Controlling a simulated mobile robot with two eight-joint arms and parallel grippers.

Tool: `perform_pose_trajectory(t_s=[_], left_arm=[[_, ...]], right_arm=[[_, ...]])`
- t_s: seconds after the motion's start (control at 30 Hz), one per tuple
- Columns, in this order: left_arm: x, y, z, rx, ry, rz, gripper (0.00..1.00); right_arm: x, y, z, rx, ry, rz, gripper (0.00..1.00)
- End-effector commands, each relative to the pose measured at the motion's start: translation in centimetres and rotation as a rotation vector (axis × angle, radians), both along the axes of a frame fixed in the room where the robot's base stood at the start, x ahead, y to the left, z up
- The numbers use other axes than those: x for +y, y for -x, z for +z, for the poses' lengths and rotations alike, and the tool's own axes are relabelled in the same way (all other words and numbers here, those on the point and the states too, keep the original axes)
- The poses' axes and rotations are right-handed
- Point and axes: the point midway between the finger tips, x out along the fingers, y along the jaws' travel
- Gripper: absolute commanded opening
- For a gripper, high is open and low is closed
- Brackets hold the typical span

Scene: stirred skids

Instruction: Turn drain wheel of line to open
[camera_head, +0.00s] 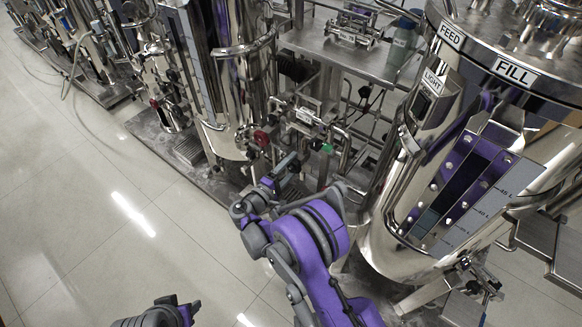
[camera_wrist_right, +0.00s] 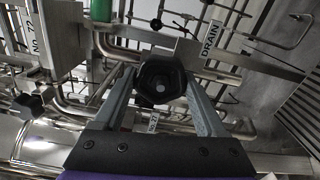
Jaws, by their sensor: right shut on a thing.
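The drain wheel (camera_wrist_right: 160,78) is a black, faceted knob with a round centre, seen nearly face-on in the right wrist view. A white "DRAIN" label (camera_wrist_right: 211,38) is on the pipework beside it. My right gripper (camera_wrist_right: 160,90) has one grey finger on each side of the knob and is shut on it. In the head view my right gripper (camera_head: 283,172) reaches in among the pipes between the two vessels, and the wheel is hard to make out there. My left gripper (camera_head: 184,306) shows only partly at the bottom edge, away from the skid; its jaw opening is unclear.
A large steel vessel (camera_head: 385,235) marked "FEED" and "FILL" stands close to the right of my arm. Another steel vessel (camera_head: 240,95) stands to the left. A green cylinder (camera_wrist_right: 62,35) and pipes crowd the wheel. The tiled floor (camera_head: 100,220) at left is clear.

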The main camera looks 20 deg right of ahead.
Motion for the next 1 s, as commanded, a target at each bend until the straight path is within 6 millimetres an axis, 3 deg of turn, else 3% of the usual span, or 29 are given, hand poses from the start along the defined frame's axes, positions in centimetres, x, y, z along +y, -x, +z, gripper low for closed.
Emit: perform_pose_trajectory(t_s=[0.6,1.0], left_arm=[[0.0,-0.3,-2.2,0.005,0.0,0.0,0.5],[0.0,-0.4,-2.7,0.006,0.0,0.0,0.5]], right_arm=[[0.1,0.1,-0.3,0.458,0.354,0.001,0.18],[0.0,0.2,-0.4,0.675,0.521,0.001,0.18]])
